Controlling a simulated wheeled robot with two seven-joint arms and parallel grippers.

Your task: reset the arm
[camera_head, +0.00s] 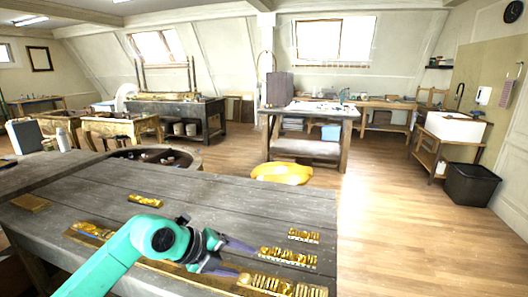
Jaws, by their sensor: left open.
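My left arm (135,252) is green and comes in from the lower left over the grey wooden table (210,199). Its gripper (240,258) points right, with two dark fingers spread apart and nothing seen between them. The gripper is over the front part of the table, just left of a gilt ornament (287,257). My right arm and gripper do not show.
More gilt pieces lie on the table: a small one (145,200), one near the right edge (303,236), a long one in front (282,285) and one partly behind my arm (92,231). A flat brown block (30,203) lies left. The table's middle is clear.

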